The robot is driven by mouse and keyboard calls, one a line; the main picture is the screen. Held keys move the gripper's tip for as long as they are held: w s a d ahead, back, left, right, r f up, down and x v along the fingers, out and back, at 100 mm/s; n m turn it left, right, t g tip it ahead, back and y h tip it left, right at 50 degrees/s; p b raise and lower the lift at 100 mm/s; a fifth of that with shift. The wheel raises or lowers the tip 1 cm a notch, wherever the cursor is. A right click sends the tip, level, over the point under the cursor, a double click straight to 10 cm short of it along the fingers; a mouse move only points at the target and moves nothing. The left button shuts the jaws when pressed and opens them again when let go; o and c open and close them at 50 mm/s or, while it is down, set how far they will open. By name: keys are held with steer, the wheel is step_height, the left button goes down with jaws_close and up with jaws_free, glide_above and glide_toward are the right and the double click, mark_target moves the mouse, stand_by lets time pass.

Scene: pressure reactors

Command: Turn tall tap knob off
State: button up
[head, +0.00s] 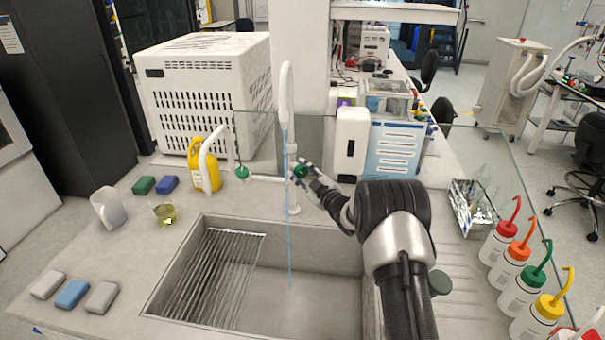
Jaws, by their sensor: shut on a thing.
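The tall white tap (286,95) stands behind the sink, with a thin blue stream of water (290,235) falling from it into the basin. Its green knob (300,170) sits low on the tap's right side. My gripper (306,173) reaches in from the right and is shut on this knob; its fingers partly cover it. A second green knob (241,172) is on the left, near the shorter curved white tap (208,148), apart from my gripper.
The grey sink (325,285) lies in front, with a ribbed slope on its left. A yellow bottle (205,175), sponges and a glass dish (165,213) stand left. Several wash bottles (517,292) line the right edge. A white dispenser (350,143) is behind my gripper.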

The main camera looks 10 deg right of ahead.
steer(key=m+b, duration=0.1)
steer(key=m, duration=0.3)
steer(key=shift+m, duration=0.3)
steer(key=shift+a+m, duration=0.1)
steer(key=shift+m, duration=2.4)
steer(key=o, duration=1.1)
steer(key=shift+s, duration=0.1)
steer(key=v, duration=1.2)
